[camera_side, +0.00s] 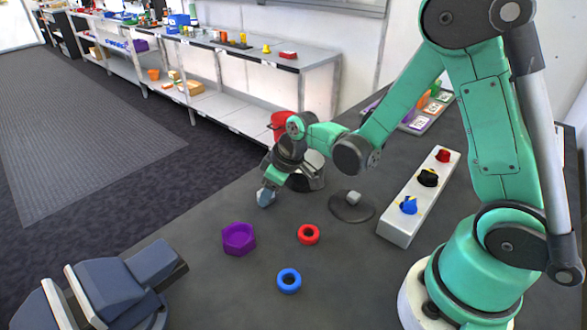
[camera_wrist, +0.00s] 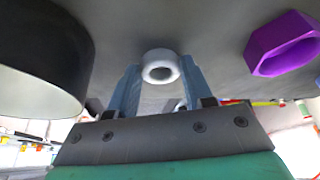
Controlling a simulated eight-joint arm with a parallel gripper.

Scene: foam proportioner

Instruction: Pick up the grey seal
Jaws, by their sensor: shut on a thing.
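The grey seal (camera_wrist: 160,55) is a light grey ring. In the wrist view it sits between the two blue-grey fingers of my gripper (camera_wrist: 160,72), near their tips, with its hole facing the camera. My gripper (camera_side: 266,197) is shut on it. In the side view the gripper points down over the dark table, left of the middle, and I cannot make out the seal apart from the fingers. A red ring (camera_side: 308,226) and a blue ring (camera_side: 289,271) lie on the table, apart from the gripper.
A purple hexagonal ring (camera_side: 224,239) lies nearby, also in the wrist view (camera_wrist: 265,53). A dark round disc (camera_side: 336,211) with a grey knob and a white box (camera_side: 400,226) with blue, black and red knobs stand right. A dark-and-metal round container (camera_side: 313,181) stands behind the gripper.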

